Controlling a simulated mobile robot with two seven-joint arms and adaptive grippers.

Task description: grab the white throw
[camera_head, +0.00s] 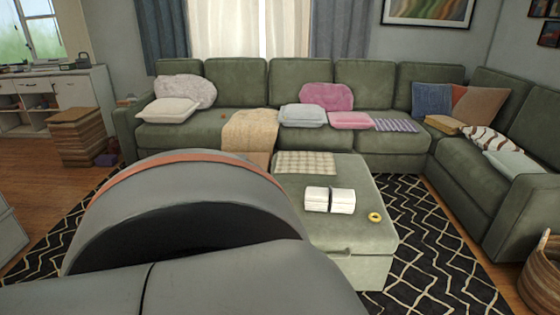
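Several light-coloured cloths are in view, and I cannot tell for certain which is the white throw. A cream-beige throw (250,131) drapes over the seat front left of the middle. A cream checked folded cloth (305,163) lies on the green ottoman (370,252). A large grey link of my own arm fills the lower left and hides the floor and part of the ottoman. Neither gripper shows.
The green sectional (230,82) runs along the back and right, with pillows and folded cloths on it. A woven basket (540,272) stands at lower right. Patterned rug right of the ottoman is clear.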

